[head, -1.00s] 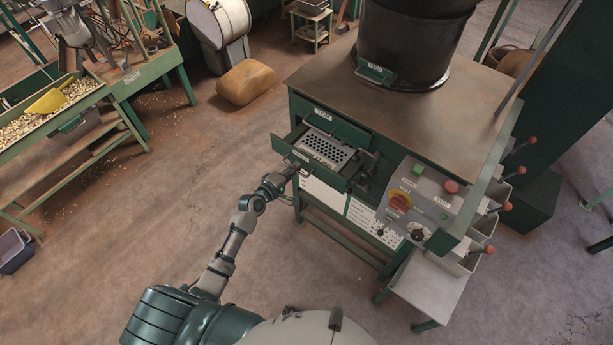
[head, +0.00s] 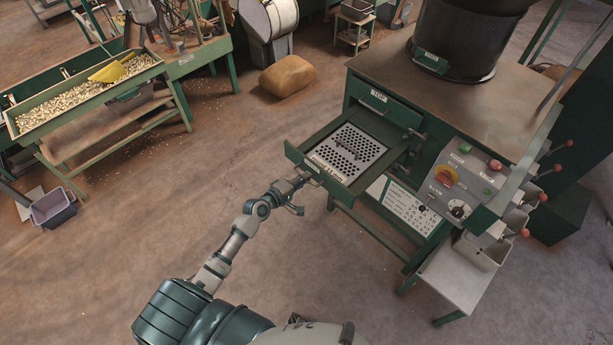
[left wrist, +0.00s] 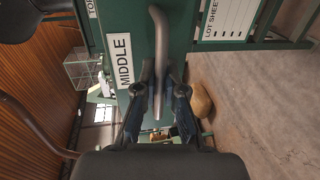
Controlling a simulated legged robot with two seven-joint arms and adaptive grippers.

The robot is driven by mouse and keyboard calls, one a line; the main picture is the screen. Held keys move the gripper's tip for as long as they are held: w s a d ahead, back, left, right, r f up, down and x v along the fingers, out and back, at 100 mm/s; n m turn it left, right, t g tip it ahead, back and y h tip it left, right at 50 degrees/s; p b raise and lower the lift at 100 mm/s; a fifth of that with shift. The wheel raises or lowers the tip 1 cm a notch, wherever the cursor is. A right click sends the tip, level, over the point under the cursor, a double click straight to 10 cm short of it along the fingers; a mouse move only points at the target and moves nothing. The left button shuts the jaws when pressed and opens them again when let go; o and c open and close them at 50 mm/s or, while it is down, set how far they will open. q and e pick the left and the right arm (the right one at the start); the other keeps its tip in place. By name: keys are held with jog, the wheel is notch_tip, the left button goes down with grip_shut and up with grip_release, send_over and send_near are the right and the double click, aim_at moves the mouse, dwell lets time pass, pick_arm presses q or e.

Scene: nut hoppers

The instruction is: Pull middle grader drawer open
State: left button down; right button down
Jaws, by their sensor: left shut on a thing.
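The middle grader drawer (head: 338,191) stands out from the green grader cabinet, with a perforated metal plate (head: 352,146) showing inside it. In the left wrist view its front carries a MIDDLE label (left wrist: 120,60) and a curved metal handle (left wrist: 160,40). My left gripper (head: 308,181) is at the drawer's front, its fingers (left wrist: 160,88) shut around the handle. The top drawer (head: 390,103) above is closed. My right gripper is not in view.
A control panel (head: 462,180) with buttons and a red-and-yellow switch is right of the drawer. A black drum (head: 460,45) stands on the cabinet top (head: 400,75). A sack (head: 287,76) lies on the floor behind.

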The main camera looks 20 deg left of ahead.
pick_arm(q)
jog(key=shift+s+a+f, duration=0.15)
jog(key=shift+s+f, duration=0.05)
jog(key=shift+s, duration=0.1)
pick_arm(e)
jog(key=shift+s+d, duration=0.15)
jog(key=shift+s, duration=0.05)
pick_arm(q)
jog(key=c, duration=1.3)
grip_release()
jog(key=shift+o, duration=0.2)
jog(key=shift+w, duration=0.1)
jog(key=v, duration=1.2)
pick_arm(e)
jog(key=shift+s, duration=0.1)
pick_arm(q)
jog(key=shift+a+f, duration=0.1)
